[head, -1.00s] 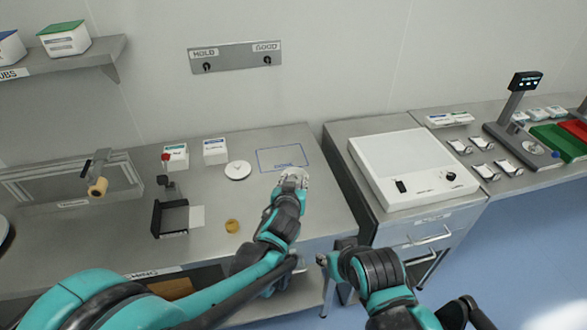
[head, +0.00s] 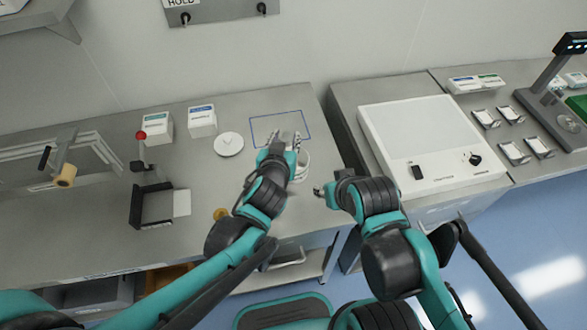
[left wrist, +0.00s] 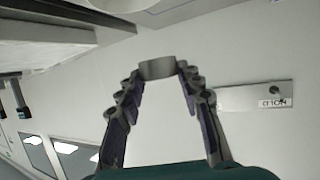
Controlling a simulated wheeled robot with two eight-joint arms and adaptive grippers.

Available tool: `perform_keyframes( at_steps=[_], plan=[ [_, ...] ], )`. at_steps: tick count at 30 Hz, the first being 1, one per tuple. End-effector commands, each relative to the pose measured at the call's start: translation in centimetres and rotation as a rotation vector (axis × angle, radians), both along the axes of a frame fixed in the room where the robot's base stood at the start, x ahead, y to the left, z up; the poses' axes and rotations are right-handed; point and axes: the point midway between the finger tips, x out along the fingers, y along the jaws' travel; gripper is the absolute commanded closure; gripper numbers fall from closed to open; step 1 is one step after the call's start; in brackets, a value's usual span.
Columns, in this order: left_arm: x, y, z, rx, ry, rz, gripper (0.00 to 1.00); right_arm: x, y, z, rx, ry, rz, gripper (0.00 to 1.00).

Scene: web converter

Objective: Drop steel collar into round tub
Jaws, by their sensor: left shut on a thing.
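In the left wrist view, my left gripper (left wrist: 157,78) is shut on the steel collar (left wrist: 157,68), a short grey metal ring held between the fingertips. In the head view, my left gripper (head: 283,139) is over the table, just below the blue outlined rectangle; the collar is too small to make out there. A white round tub (head: 303,166) stands right beside that gripper, partly hidden by it. My right gripper (head: 325,190) is right of the tub near the table's front edge; its jaws are unclear.
A white round lid (head: 229,144) lies left of my left gripper. Two small boxes (head: 202,121) stand behind it. A white flat device (head: 430,150) sits on the right cabinet.

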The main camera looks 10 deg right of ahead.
Motion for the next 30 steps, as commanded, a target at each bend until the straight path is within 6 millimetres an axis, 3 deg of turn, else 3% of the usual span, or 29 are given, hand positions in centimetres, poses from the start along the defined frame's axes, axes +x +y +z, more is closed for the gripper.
perform_keyframes(
  at_steps=[1,6,16,17,19,30],
  plan=[
    [0.0,0.0,-1.2,0.000,0.000,0.000,1.00,0.0,0.0,-1.1,0.000,0.000,0.000,0.60],
    [0.0,0.0,-2.9,0.000,-0.001,0.000,1.00,0.0,0.0,-2.6,0.000,0.000,0.000,0.60],
    [0.0,0.0,-3.1,0.000,-0.001,0.000,1.00,0.0,0.0,-2.6,0.000,0.000,0.000,0.60],
    [0.0,0.0,-3.1,0.000,-0.001,0.000,0.59,0.0,0.0,-2.6,0.000,0.000,0.000,0.60],
    [0.0,0.0,-3.1,0.000,-0.001,0.000,0.40,0.0,0.0,-2.6,0.000,0.000,0.000,0.60],
    [-0.2,0.1,-3.0,0.000,0.000,0.000,0.40,0.0,0.0,-2.7,0.000,0.000,0.000,0.60]
  ],
)
